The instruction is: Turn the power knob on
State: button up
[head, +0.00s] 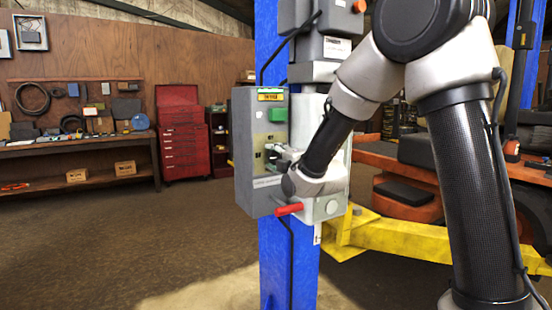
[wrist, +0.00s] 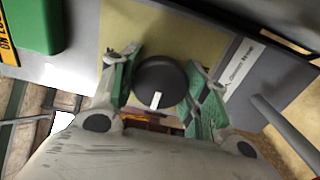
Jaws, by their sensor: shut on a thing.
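The power knob (wrist: 158,75) is a round dark knob with a white pointer mark on a yellowish panel, in the middle of the wrist view. Its white mark points toward the bottom of that view. My gripper (wrist: 162,84) has its green-padded fingers on either side of the knob and is shut on it. In the head view my gripper (head: 273,156) is at the front of the grey control box (head: 243,160), at about mid-height, and hides the knob there.
A green button (head: 277,115) sits higher on the box, below a yellow label. A red-handled lever (head: 288,209) sticks out just below my wrist. The box is on a blue lift post (head: 272,255).

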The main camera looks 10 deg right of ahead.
dwell(0.4)
jog(key=o, duration=1)
jog(key=shift+o, duration=0.2)
jog(key=v, duration=0.7)
jog(key=shift+s, duration=0.2)
